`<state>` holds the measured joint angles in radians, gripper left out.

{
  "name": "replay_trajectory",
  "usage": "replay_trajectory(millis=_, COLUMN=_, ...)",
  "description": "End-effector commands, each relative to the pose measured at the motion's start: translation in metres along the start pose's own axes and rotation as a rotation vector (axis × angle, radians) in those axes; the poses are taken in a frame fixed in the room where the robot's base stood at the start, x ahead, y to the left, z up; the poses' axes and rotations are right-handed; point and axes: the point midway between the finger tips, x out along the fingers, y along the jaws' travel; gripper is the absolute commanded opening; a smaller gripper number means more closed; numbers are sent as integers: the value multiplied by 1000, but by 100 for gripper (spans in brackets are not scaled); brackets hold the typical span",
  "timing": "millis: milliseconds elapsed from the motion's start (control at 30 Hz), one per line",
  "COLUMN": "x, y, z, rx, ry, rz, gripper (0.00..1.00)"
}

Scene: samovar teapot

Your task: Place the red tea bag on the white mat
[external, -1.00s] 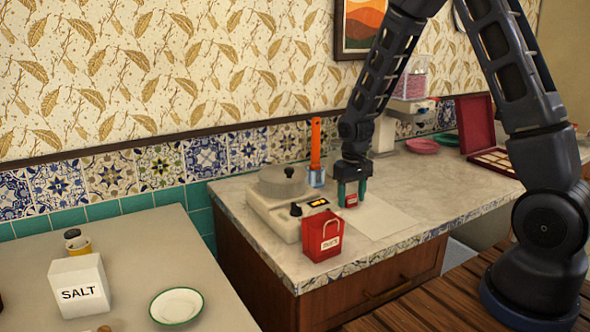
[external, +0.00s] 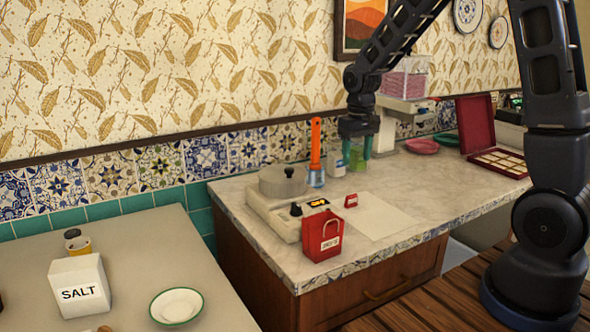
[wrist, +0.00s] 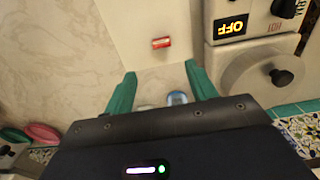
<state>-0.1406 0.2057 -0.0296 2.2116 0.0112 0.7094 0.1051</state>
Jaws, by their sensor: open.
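The small red tea bag (external: 351,200) stands at the far left corner of the white mat (external: 385,217). In the wrist view the tea bag (wrist: 161,42) shows within the pale area of the mat (wrist: 130,20), near its edge. My gripper (external: 356,155) is open and empty, raised above and behind the tea bag and apart from it. In the wrist view, its green fingers (wrist: 160,72) are spread, with the tea bag beyond their tips.
Left of the mat are a cream appliance (external: 268,215) with an OFF display and a larger red bag (external: 322,238). An orange-handled item (external: 315,145) stands behind. A dispenser (external: 404,95) and an open red box (external: 476,130) are farther right. The counter right of the mat is clear.

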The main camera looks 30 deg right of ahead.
Motion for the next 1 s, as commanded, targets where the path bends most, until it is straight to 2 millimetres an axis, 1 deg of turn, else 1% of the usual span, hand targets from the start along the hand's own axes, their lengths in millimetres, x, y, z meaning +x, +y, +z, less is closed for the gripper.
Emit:
replay_trajectory(millis=33, x=-12, y=2, z=6, rx=1, ry=15, rz=-2, gripper=57)
replay_trajectory(millis=200, x=-57, y=13, z=32, rx=1, ry=64, rz=-10, gripper=57)
replay_trajectory(millis=367, x=-94, y=22, z=62, rx=0, ry=110, rz=-15, gripper=57)
replay_trajectory(millis=500, x=-123, y=29, z=90, rx=0, ry=151, rz=-17, gripper=57)
replay_trajectory(millis=667, x=-151, y=37, z=125, rx=-2, ry=197, rz=-17, gripper=57)
replay_trajectory(millis=800, x=-171, y=43, z=156, rx=-2, ry=238, rz=-16, gripper=57)
replay_trajectory(millis=1000, x=-192, y=50, z=202, rx=-3, ry=296, rz=-11, gripper=57)
